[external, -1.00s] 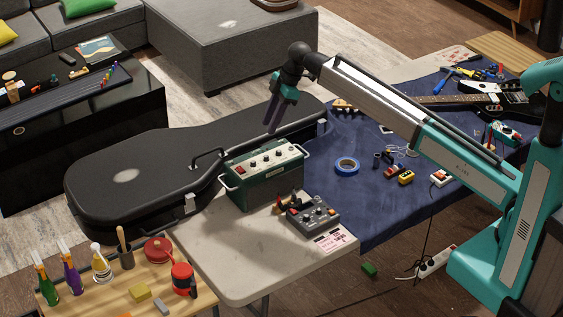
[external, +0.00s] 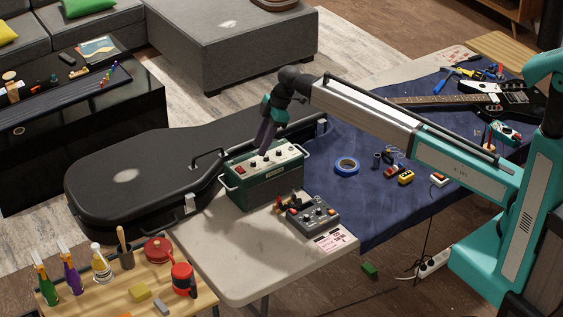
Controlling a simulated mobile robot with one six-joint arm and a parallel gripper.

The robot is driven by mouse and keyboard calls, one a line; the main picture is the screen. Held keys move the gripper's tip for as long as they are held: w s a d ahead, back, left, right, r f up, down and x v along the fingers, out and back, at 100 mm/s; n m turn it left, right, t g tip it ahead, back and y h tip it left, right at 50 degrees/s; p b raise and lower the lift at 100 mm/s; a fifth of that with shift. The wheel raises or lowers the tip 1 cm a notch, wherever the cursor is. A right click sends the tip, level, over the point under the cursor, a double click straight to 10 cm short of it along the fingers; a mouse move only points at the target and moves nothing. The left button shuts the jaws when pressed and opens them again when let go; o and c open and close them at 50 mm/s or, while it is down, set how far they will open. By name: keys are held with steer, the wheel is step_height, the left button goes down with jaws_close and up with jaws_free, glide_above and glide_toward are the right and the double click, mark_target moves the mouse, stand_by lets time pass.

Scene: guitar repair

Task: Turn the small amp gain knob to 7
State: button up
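The small amp (external: 266,184) is a dark green box with a pale top panel and white side handles. It stands on the white table. Several dark knobs and a red switch (external: 239,169) line its top. I cannot read any label or tell which knob is the gain. My gripper (external: 263,151) points down at the panel from above, its fingertips at or just above a knob near the middle. The fingers look close together, but the view is too small to show any gap. The knob under the tips is hidden.
A grey pedal-like box (external: 313,213) stands on the white table (external: 235,270) right of the amp. A black guitar case (external: 140,180) lies behind and left. Blue tape (external: 346,166) and small parts lie on the blue cloth (external: 365,215). The white table's front is clear.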

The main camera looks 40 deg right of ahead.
mark_target(253, 162)
steer(key=shift+p+x, duration=0.7)
steer(key=shift+x, duration=1.95)
jaws_close()
